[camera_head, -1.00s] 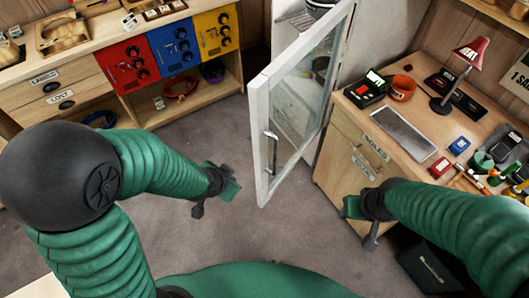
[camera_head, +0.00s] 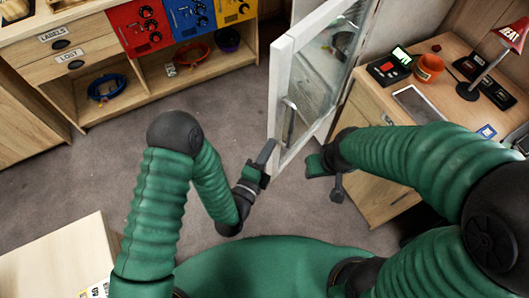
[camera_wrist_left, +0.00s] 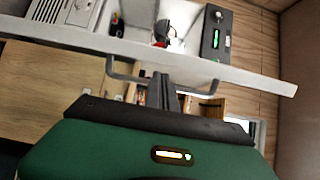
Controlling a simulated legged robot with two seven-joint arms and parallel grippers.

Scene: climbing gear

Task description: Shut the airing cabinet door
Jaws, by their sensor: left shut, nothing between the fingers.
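The white airing cabinet door (camera_head: 281,95), with a glass pane, stands open and points toward me in the head view. Its grey bar handle (camera_head: 288,122) is near the free edge; the handle also crosses the left wrist view (camera_wrist_left: 128,77). My left gripper (camera_head: 268,152) is shut and empty, just left of the door's lower free corner. In the left wrist view its fingertips (camera_wrist_left: 166,80) overlap the handle; I cannot tell whether they touch it. My right gripper (camera_head: 314,166) is right of the door's lower corner; its jaws are unclear. The cabinet interior (camera_head: 352,30) shows partly behind the glass.
A wooden desk (camera_head: 440,98) with a lamp (camera_head: 488,62), an orange pot (camera_head: 428,67) and a tablet stands right of the door. A shelf unit with drawers (camera_head: 72,60) is at the back left. A pale table top (camera_head: 60,258) is at lower left. Grey carpet between is clear.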

